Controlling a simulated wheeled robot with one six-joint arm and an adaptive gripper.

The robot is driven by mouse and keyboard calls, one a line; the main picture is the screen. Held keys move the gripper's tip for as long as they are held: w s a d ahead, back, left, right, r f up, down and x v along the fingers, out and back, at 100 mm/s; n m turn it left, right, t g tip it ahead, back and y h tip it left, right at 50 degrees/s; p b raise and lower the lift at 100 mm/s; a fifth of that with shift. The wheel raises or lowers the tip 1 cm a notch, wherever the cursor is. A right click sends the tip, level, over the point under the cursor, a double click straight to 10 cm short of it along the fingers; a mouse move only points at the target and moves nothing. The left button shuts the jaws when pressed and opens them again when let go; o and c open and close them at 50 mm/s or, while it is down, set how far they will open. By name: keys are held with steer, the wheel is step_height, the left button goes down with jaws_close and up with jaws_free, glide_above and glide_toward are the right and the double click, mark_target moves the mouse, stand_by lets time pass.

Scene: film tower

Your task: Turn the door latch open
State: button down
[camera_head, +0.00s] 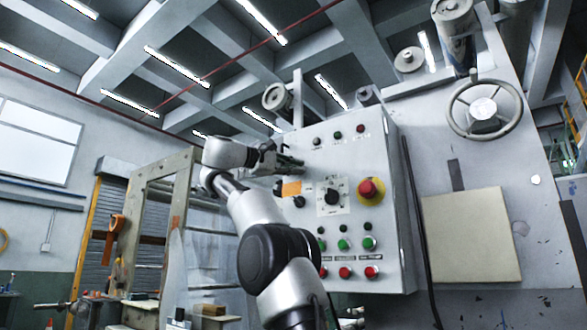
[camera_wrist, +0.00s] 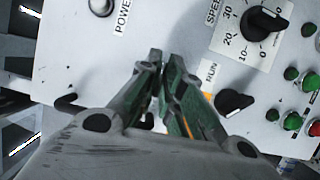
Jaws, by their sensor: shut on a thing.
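The grey control cabinet (camera_head: 345,160) stands in front of me, its face full of knobs and buttons. My gripper (camera_head: 292,163) is at the upper left part of this face. In the wrist view my gripper (camera_wrist: 162,62) has its two fingers close together in front of the panel (camera_wrist: 110,55). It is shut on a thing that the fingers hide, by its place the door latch. The latch's shape and angle cannot be made out. An orange label (camera_head: 292,188) lies just below my gripper in the head view.
Beside my gripper are a black RUN knob (camera_wrist: 235,101) and a SPEED dial (camera_wrist: 264,20). A red emergency button (camera_head: 369,189) and several green and red buttons are at right. A handwheel (camera_head: 484,108) is farther right. A wooden frame (camera_head: 146,225) stands at left.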

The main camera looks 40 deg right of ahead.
steer(key=shift+f, duration=0.1)
stand_by(0.3)
steer(key=c, duration=1.6)
jaws_free()
